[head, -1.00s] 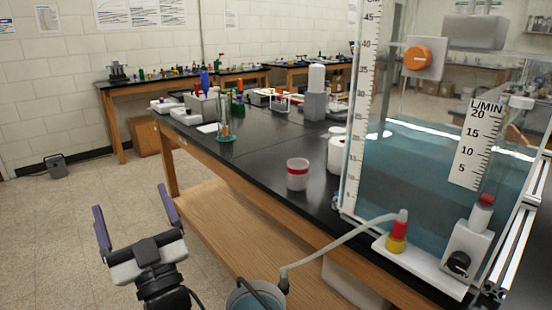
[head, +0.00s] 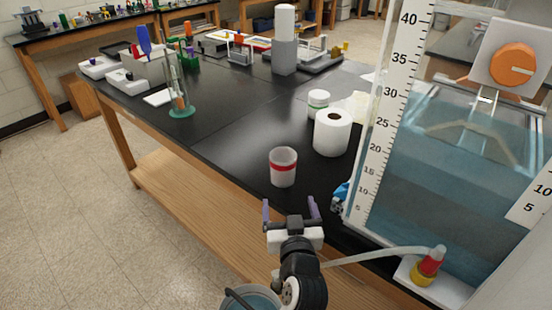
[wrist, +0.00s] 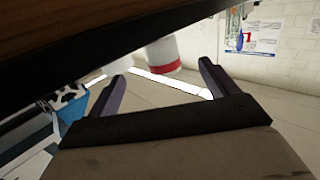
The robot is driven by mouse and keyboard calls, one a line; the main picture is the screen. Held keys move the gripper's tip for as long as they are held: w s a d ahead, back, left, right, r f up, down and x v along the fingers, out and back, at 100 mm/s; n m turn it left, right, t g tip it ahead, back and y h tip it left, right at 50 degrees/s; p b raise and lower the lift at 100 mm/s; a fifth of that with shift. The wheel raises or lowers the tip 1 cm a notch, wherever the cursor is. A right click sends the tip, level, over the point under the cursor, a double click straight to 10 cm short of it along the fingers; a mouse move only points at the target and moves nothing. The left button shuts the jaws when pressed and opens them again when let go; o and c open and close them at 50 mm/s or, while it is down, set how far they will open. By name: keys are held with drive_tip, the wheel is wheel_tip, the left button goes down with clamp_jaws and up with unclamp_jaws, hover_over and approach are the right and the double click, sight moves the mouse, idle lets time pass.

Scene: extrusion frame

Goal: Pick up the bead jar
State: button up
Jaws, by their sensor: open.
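A whitish, translucent jar with a red band (head: 283,168) stands upright on the black bench top, near its front edge. I take it for the bead jar; its contents are not clear.
A white paper roll (head: 332,135) stands behind and right of the jar. A large water tank (head: 440,150) with a scale stands at the right, its hose (head: 380,257) running near my arm. A green-based cylinder (head: 181,111) stands at the left. The bench left of the jar is clear.

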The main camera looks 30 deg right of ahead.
sight(285, 177)
drive_tip(key=shift+w+d+f+b, duration=0.2)
drive_tip(key=shift+w+f+b, duration=0.1)
drive_tip(key=shift+b, duration=0.8)
drive_tip(key=b+x, duration=0.1)
drive_tip(key=b, duration=0.3)
drive_tip(key=shift+w+d, duration=0.2)
drive_tip(key=shift+w, duration=0.15)
drive_tip(key=x, duration=0.1)
drive_tip(key=p+x, duration=0.1)
drive_tip(key=x, duration=0.2)
drive_tip(key=shift+w+d+r, duration=0.1)
drive_tip(key=shift+w+r, duration=0.15)
drive_tip(key=shift+r, duration=0.15)
drive_tip(key=shift+w+d+f+p, duration=0.1)
drive_tip(key=shift+w+d+p, duration=0.2)
drive_tip(key=shift+w, duration=0.25)
drive_tip(key=p+x, duration=0.2)
drive_tip(key=x, duration=0.2)
drive_tip(key=shift+w+r, duration=0.1)
drive_tip(key=shift+r, duration=0.1)
drive_tip(key=shift+w+d+f, duration=0.15)
drive_tip(key=shift+w+d, duration=0.05)
drive_tip(key=shift+w, duration=0.3)
drive_tip(key=c, duration=1.1)
